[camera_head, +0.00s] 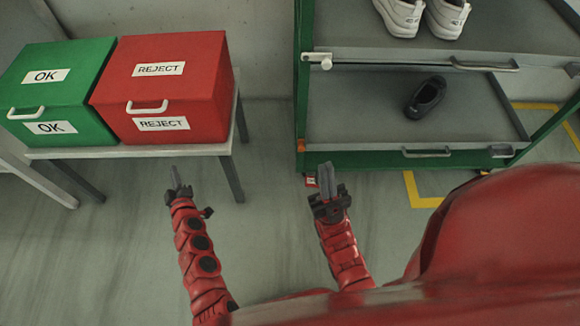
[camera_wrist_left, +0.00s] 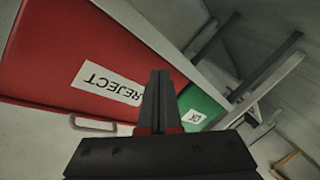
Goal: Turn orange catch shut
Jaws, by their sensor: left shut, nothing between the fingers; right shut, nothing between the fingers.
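A small orange catch (camera_head: 300,145) shows at the left front post of the green rack, level with the lower shelf's front edge. It is too small to tell how it is turned. My right gripper (camera_head: 327,182) is shut and empty, a little below and right of the catch in the picture, and apart from it. My left gripper (camera_head: 177,178) is shut and empty, in front of the table with the boxes. Its closed fingers also show in the left wrist view (camera_wrist_left: 158,100), against the boxes.
A white catch (camera_head: 318,58) is at the upper shelf's left front. White shoes (camera_head: 420,15) stand on the upper shelf, a black shoe (camera_head: 426,98) on the lower. A red REJECT box (camera_head: 195,85) and green OK box (camera_head: 55,90) stand on a table (camera_head: 130,151). Floor between is clear.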

